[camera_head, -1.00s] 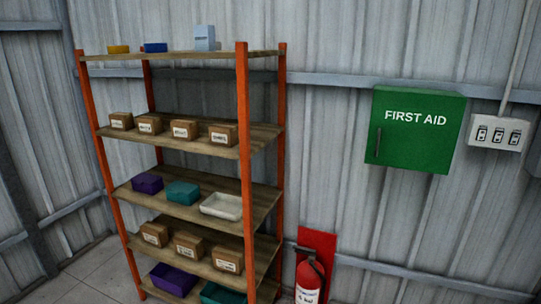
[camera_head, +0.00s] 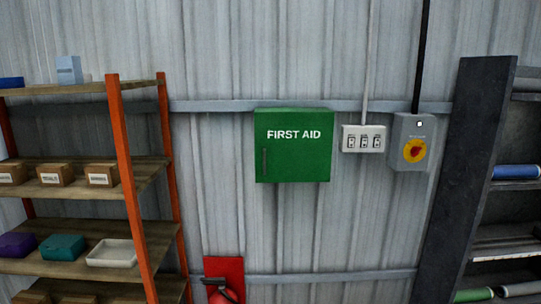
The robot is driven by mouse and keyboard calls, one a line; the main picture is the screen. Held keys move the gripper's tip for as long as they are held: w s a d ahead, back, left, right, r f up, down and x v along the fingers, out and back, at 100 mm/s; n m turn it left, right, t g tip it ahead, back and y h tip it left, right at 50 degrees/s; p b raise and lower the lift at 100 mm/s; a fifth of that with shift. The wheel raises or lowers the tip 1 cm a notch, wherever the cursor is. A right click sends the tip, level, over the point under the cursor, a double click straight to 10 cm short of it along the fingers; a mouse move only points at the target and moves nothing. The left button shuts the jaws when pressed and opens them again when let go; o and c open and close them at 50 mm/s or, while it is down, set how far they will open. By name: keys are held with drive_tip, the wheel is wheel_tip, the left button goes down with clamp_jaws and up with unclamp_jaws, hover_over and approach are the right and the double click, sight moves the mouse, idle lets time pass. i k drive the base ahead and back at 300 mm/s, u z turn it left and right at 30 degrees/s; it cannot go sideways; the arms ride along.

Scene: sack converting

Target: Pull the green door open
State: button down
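The green door (camera_head: 296,160) is the front of a first aid cabinet on the corrugated metal wall, near the middle of the head view. It bears white "FIRST AID" lettering and looks shut. A dark vertical handle (camera_head: 264,161) is on its left side. My gripper is not in view.
An orange-framed shelf (camera_head: 130,190) with boxes and bins stands at left. A dark rack (camera_head: 468,170) stands at far right.

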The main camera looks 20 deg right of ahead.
sight(296, 147)
drive_tip(key=u, duration=0.05)
drive_tip(key=k, duration=0.6)
drive_tip(key=u, duration=0.1)
drive_tip(key=i, duration=0.65)
drive_tip(key=u, duration=0.65)
drive_tip(key=i, duration=0.6)
drive_tip(key=u, duration=0.3)
